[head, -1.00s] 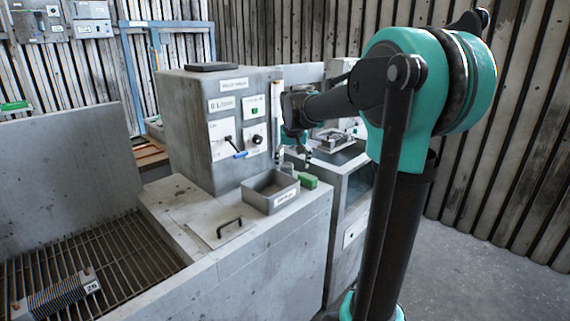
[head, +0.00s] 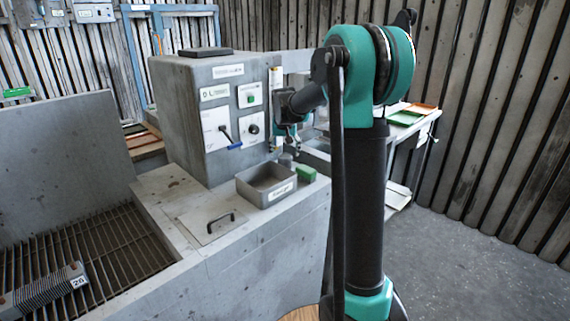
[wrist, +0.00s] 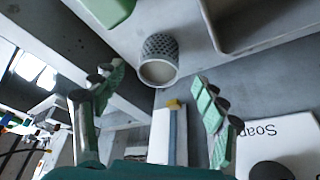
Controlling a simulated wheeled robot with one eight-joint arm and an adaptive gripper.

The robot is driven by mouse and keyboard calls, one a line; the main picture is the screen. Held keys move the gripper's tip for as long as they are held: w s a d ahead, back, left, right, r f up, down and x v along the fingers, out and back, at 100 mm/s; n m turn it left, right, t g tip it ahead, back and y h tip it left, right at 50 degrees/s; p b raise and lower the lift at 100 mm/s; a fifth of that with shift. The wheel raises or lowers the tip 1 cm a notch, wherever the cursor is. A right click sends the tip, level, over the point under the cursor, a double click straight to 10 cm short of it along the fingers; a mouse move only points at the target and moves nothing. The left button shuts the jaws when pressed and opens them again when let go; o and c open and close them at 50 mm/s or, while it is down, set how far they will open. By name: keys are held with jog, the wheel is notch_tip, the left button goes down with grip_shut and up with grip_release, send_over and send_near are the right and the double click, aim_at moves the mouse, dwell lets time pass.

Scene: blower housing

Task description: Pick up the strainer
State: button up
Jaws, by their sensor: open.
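The strainer appears to be the small grey cup with a perforated, mesh-like side (wrist: 161,57) in the wrist view. It stands on the grey counter beyond my fingertips, roughly centred between them. In the head view it is a small grey cylinder (head: 285,160) beside a green block, partly hard to make out. My gripper (wrist: 156,82) is open, its two green-padded fingers spread wide with nothing between them. In the head view my gripper (head: 291,138) hangs just above the strainer, close to the control cabinet's right side.
A grey open tray (head: 266,186) and a green block (head: 306,174) stand close to the strainer. The grey control cabinet (head: 180,110), with knobs and labels, rises behind. A hatch with a black handle (head: 219,222) lies left. A yellow-tipped upright piece (wrist: 174,105) shows between the fingers.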

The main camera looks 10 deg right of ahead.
aim_at(285, 156)
jog(key=shift+x, duration=3.35)
jog(key=shift+d, duration=0.1)
jog(key=c, duration=1.3)
jog(key=shift+c, duration=0.2)
jog(key=shift+r, duration=0.15)
